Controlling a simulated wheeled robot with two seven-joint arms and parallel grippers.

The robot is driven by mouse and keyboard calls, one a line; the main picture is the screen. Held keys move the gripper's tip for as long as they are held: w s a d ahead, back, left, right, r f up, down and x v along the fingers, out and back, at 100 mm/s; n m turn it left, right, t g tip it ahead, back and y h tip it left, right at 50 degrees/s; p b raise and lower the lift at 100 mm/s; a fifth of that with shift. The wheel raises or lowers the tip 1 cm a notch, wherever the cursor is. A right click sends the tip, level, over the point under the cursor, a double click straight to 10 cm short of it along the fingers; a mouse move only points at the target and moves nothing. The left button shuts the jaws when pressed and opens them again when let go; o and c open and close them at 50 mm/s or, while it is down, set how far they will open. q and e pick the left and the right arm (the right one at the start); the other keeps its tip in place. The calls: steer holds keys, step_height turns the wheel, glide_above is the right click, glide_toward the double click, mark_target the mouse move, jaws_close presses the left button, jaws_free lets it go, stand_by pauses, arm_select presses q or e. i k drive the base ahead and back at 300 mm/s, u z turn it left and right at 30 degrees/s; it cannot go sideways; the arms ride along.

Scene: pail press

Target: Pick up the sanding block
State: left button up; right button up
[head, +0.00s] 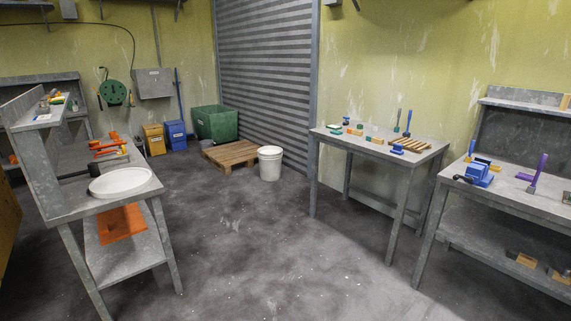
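I cannot tell for certain which thing is the sanding block. Several small coloured blocks lie on the middle table (326,136), among them a green one (335,129); they are too small to identify. Wood-coloured blocks (526,260) also lie on the lower shelf of the right bench. Neither of my grippers is in view.
A left bench holds a white round disc (120,182) and orange tools. A white pail (270,163) stands by a wooden pallet (231,154). The right bench carries a blue vise-like tool (480,174). The floor (255,240) between the benches is clear.

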mark_target(397, 149)
steer(key=z, duration=0.3)
steer(key=i, duration=2.75)
steer(key=z, duration=0.5)
